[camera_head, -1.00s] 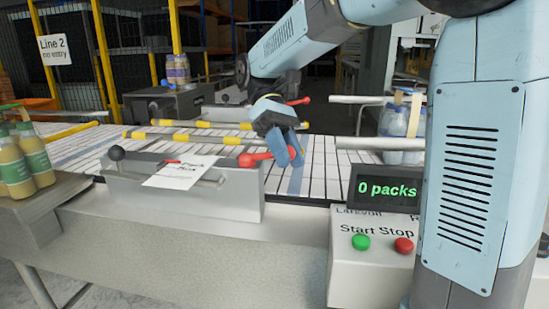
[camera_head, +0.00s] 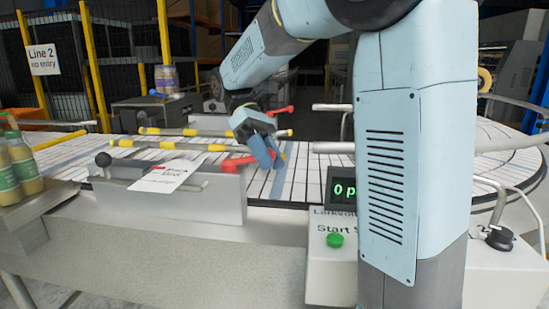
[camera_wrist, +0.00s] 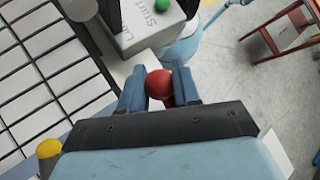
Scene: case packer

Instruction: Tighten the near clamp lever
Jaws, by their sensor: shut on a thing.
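The near clamp lever (camera_head: 240,162) is red and lies along the near guide rail, above the right end of the grey metal block (camera_head: 215,200). My gripper (camera_head: 268,155) is at the lever's right end. In the wrist view my gripper (camera_wrist: 158,92) has its two blue fingers on either side of the lever's round red knob (camera_wrist: 158,82), shut on it. The fingers hide part of the knob. A second red lever (camera_head: 281,110) sits farther back, behind my gripper and apart from it.
A white paper (camera_head: 165,179) lies over the grey block, near a black ball handle (camera_head: 103,159). Yellow-marked rails (camera_head: 150,145) run above the white conveyor. The control box with its green button (camera_head: 335,240) stands at the front. Bottles (camera_head: 22,165) stand at left.

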